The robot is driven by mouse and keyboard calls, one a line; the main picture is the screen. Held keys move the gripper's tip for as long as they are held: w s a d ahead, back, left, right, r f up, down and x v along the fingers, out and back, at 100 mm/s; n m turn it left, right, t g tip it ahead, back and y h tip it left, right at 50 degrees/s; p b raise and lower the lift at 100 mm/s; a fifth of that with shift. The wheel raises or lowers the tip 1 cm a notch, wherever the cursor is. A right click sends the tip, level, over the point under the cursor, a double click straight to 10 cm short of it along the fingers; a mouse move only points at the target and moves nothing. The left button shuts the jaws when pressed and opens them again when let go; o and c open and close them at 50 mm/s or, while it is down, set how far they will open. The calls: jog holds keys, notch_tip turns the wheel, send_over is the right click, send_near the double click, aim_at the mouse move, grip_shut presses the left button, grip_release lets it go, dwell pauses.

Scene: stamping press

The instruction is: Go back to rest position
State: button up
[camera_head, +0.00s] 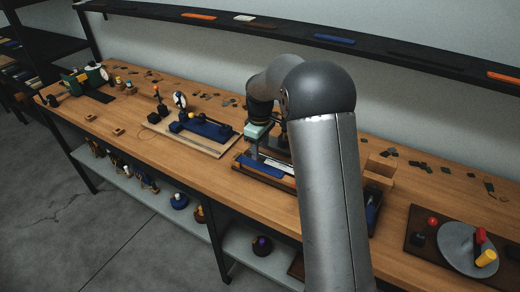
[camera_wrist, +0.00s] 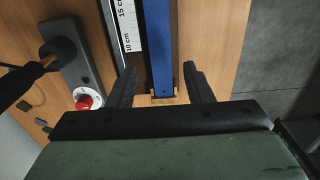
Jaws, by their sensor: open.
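My gripper (camera_wrist: 158,75) shows in the wrist view with its two dark fingers apart and nothing held between them. Beyond the gap lies a blue bar (camera_wrist: 158,45) with a small yellow-orange end piece (camera_wrist: 163,98). In the head view my arm reaches over the bench to the middle station (camera_head: 262,168), a long base with a blue strip. The pale green hand is above it, and my fingers cannot be made out there. My arm hides part of this station.
The wrist view shows a ruler (camera_wrist: 129,32), a red button (camera_wrist: 84,102) and a dark-knobbed lever (camera_wrist: 58,50). On the wooden bench (camera_head: 110,142) stand a blue fixture on a board (camera_head: 205,130), a wooden box (camera_head: 380,168) and a grey disc (camera_head: 462,252). A shelf (camera_head: 360,42) runs behind.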

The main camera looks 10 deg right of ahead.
jog(key=shift+r, duration=0.35)
